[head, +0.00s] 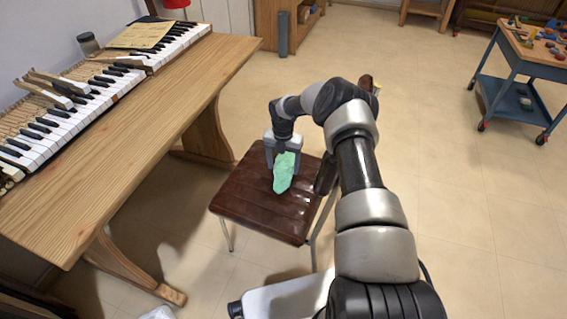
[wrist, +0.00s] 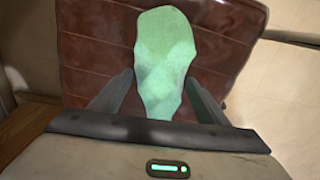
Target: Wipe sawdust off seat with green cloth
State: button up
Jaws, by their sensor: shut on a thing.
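The green cloth (head: 284,172) is a pale green, crumpled piece over the brown chair seat (head: 250,209) in the head view. My gripper (head: 283,156) points down at the seat and is shut on the cloth's near-gripper end. In the wrist view the cloth (wrist: 166,60) lies between the two fingers (wrist: 158,92) and reaches out past them over the seat (wrist: 88,50). I cannot tell whether the cloth touches the seat. The seat is dark, glossy and ribbed; no sawdust can be made out on it.
A wooden desk (head: 150,130) with an opened piano keyboard (head: 80,100) stands close on the left. A blue tool cart (head: 520,75) with small parts stands at the back right. A grey cylinder (head: 283,35) stands behind. The tiled floor (head: 440,140) to the right is clear.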

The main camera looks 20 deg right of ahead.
aim_at(275, 179)
jog(key=shift+s+a+r+p, duration=0.1)
jog(key=shift+s+a+p, duration=0.45)
jog(key=shift+s+a, duration=0.3)
jog(key=shift+s+a+p, duration=0.55)
jog(key=shift+s+a, duration=0.1)
jog(key=shift+s, duration=0.3)
jog(key=shift+s+a+p, duration=0.3)
jog(key=shift+s+a, duration=0.35)
jog(key=shift+s, duration=0.2)
jog(key=shift+s+a+p, duration=0.4)
jog(key=shift+s+a, duration=0.4)
jog(key=shift+s, duration=0.2)
jog(key=shift+s+a+p, duration=0.35)
jog(key=shift+s+a, duration=0.45)
jog(key=shift+s, duration=0.25)
jog(key=shift+s+a+p, duration=0.4)
jog(key=shift+s+a, duration=0.4)
jog(key=shift+s, duration=0.2)
jog(key=shift+w+r+p, duration=0.1)
jog(key=shift+r+p, duration=1.7)
jog(key=shift+r, duration=1.15)
jog(key=shift+r, duration=0.15)
jog(key=shift+r+p, duration=0.95)
jog(key=shift+r, duration=0.4)
